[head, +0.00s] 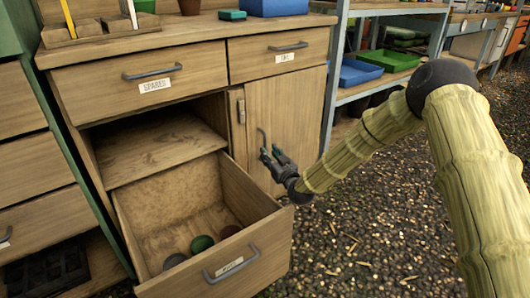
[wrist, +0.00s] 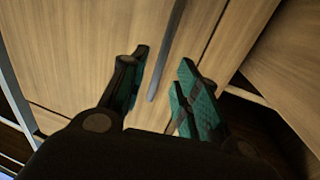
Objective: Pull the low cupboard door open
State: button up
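The low cupboard door (head: 284,112) is a wooden panel at the right of the cabinet, and it looks shut. Its grey upright bar handle (head: 262,138) shows near the door's left side. My gripper (head: 271,153) is in front of the door at the handle's lower end. In the wrist view, the handle (wrist: 165,55) runs between the two teal-padded fingers of my gripper (wrist: 160,85), with gaps on both sides. The fingers are open. The wrist view does not show clearly how deep the handle sits between them.
An open lower drawer (head: 215,262) juts out left of my gripper, with several round things inside. Above it is an open recess (head: 155,145). Shelving with a blue tray (head: 357,72) stands to the right. The gravel floor (head: 370,240) in front is clear.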

jog(key=shift+b+x, duration=0.85)
jog(key=shift+x, duration=1.7)
grip_shut()
